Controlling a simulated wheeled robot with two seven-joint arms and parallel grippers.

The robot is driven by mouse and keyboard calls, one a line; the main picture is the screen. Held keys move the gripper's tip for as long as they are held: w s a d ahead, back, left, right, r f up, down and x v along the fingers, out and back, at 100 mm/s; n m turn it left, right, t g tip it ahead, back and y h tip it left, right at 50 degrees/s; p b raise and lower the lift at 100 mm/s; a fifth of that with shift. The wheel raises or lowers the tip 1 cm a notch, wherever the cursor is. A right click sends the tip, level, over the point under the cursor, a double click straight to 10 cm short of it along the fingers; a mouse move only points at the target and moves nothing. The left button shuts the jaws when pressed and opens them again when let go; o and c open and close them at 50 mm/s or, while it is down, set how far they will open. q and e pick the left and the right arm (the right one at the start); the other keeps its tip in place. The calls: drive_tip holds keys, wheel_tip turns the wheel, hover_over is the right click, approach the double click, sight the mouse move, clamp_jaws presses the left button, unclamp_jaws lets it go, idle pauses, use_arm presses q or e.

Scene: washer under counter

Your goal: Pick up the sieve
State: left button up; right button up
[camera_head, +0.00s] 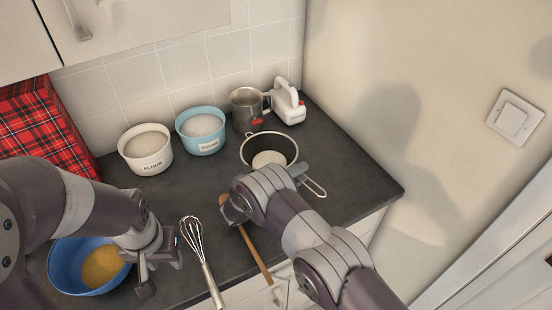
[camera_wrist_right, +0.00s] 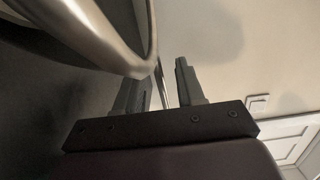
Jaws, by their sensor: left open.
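The sieve (camera_head: 268,137) lies on the dark counter at the back right, a round metal bowl with a wire handle (camera_head: 316,188) pointing to the lower right. My right gripper (camera_head: 302,171) is at the handle, partly hidden by its own arm. In the right wrist view its two fingers (camera_wrist_right: 160,88) stand apart with the thin handle between them, and the sieve's rim (camera_wrist_right: 130,62) fills the upper left. Contact with the handle cannot be told. My left gripper (camera_head: 160,270) is open and empty beside the blue bowl.
The blue bowl (camera_head: 65,278) holds yellow contents. A whisk (camera_head: 197,248) and wooden utensil (camera_head: 255,250) lie at the front. A flour bowl (camera_head: 145,150), light blue bowl (camera_head: 202,132), metal cup (camera_head: 246,105) and white mixer (camera_head: 288,103) stand behind. A wall is at right.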

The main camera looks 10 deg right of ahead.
drive_tip(key=shift+s+a+r, duration=0.1)
drive_tip(key=shift+s+a, duration=0.05)
drive_tip(key=shift+a, duration=0.05)
drive_tip(key=shift+c, duration=0.3)
drive_tip(key=c, duration=0.5)
drive_tip(key=shift+d, duration=0.1)
clamp_jaws()
drive_tip(key=shift+r, duration=0.1)
